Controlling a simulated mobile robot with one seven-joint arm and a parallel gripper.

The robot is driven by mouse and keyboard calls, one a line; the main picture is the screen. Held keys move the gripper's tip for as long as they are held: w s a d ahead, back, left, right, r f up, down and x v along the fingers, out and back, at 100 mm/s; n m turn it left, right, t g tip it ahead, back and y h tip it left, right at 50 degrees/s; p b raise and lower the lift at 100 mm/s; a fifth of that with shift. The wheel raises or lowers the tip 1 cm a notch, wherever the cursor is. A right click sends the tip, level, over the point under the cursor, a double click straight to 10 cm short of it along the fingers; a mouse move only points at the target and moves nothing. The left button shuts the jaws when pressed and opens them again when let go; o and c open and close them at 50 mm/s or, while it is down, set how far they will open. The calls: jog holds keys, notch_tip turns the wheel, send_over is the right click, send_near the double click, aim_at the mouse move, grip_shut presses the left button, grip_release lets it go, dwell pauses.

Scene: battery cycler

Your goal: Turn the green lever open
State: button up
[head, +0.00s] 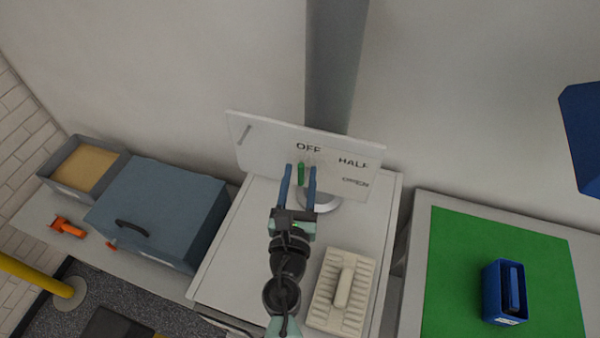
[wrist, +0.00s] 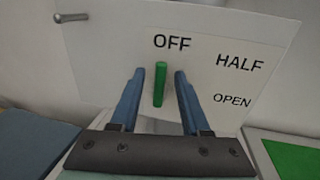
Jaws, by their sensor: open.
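The green lever (head: 301,174) is on a white panel (head: 262,140) labelled OFF, HALF and OPEN. The lever stands upright below the word OFF; in the wrist view the lever (wrist: 160,84) points straight up at that word. My gripper (head: 300,168) is open, with one blue finger on each side of the lever. In the wrist view the gripper (wrist: 159,76) shows a gap between each finger and the lever.
A ribbed cream block (head: 328,312) lies on the white cabinet top in front of the panel. A blue-grey box (head: 190,200) with a handle stands left. A green mat (head: 455,245) with a blue container (head: 492,290) is on the right. A metal peg (wrist: 72,17) sticks out of the panel.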

jog(key=shift+w, duration=0.15)
grip_shut()
